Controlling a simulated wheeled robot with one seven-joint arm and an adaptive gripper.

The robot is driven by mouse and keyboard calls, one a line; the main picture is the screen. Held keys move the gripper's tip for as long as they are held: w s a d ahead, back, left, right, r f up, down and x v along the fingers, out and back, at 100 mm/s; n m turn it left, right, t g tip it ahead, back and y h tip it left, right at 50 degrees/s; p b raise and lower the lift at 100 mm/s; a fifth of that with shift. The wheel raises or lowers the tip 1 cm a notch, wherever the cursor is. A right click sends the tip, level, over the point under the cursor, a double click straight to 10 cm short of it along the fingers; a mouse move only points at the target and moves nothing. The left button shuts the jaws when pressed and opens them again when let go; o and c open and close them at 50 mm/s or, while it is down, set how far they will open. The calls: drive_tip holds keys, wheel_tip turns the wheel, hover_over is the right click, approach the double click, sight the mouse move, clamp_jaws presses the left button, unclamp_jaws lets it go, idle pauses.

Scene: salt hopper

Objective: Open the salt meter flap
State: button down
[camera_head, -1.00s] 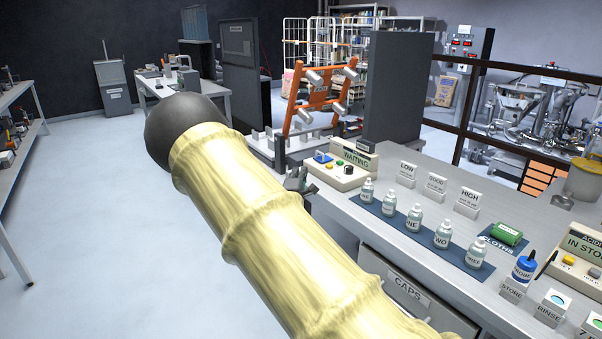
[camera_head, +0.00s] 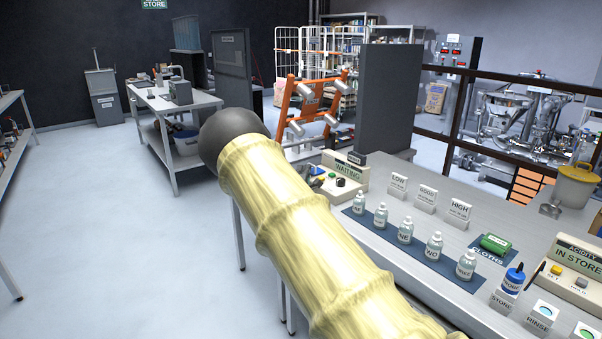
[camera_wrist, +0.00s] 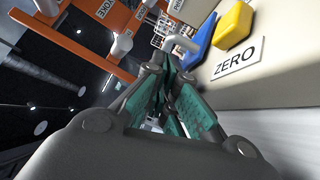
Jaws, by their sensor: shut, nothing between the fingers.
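The salt meter, a cream console with a "WAITING" display (camera_head: 347,171), stands at the far left end of the bench. In the wrist view its face carries a blue flap-like plate (camera_wrist: 203,36) with a pale bent handle (camera_wrist: 184,43). A yellow button (camera_wrist: 234,26) sits beside the plate, above a "ZERO" label (camera_wrist: 240,60). My gripper (camera_wrist: 168,78) is shut and empty, its teal-padded fingertips close to the handle. I cannot tell whether they touch it.
Several bottles (camera_head: 405,231) stand in a row on a blue mat. LOW, GOOD and HIGH cards (camera_head: 428,197) stand behind them. An orange rack (camera_head: 300,115) and a dark panel (camera_head: 388,100) are beyond the bench. The floor (camera_head: 110,230) to the left is clear.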

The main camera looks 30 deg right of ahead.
drive_tip(key=shift+r, duration=0.1)
drive_tip(key=shift+r+m, duration=0.3)
